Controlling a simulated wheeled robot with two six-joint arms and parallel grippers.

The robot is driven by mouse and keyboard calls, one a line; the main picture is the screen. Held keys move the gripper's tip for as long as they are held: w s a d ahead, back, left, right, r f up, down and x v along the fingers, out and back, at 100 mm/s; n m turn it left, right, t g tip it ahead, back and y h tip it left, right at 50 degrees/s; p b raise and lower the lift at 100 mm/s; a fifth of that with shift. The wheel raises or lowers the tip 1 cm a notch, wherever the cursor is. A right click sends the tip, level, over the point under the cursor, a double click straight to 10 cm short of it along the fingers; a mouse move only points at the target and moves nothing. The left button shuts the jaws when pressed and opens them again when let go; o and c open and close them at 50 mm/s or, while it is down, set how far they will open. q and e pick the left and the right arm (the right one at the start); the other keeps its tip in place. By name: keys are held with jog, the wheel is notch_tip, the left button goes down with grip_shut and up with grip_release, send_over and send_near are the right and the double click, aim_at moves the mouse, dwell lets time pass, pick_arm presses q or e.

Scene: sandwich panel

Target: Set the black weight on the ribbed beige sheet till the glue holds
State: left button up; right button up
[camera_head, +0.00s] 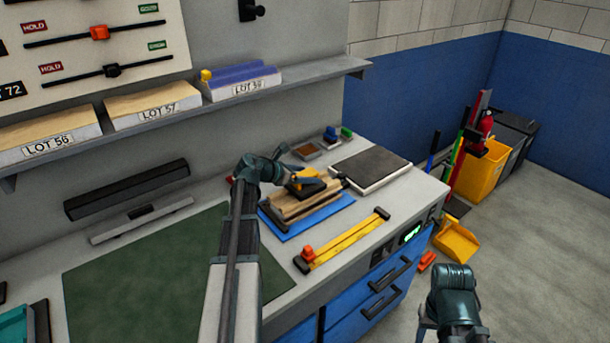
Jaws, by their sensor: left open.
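The ribbed beige sheet (289,208) lies on a blue sheet (312,218) on the bench, right of the green mat. My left gripper (309,184) is over the beige sheet, open. A small yellow-and-dark thing (304,172) shows right at its fingers. It may be the black weight with a yellow part, but the fingers cover much of it. I cannot tell whether it touches the sheet. My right gripper (428,318) is low at the right, away from the bench, and its finger opening is hidden.
A dark-topped slab (370,167) lies behind right of the beige sheet. A long black bar (127,188) is by the wall. The green mat (165,275) is bare. A shelf (320,78) overhangs the bench's back.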

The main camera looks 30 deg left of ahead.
pick_arm(q)
jog(key=shift+r+p, duration=0.35)
jog(key=shift+r, duration=0.1)
jog(key=p+v, duration=0.5)
jog(key=v, duration=0.7)
jog(key=shift+p, duration=0.3)
jog(key=shift+s+f, duration=0.1)
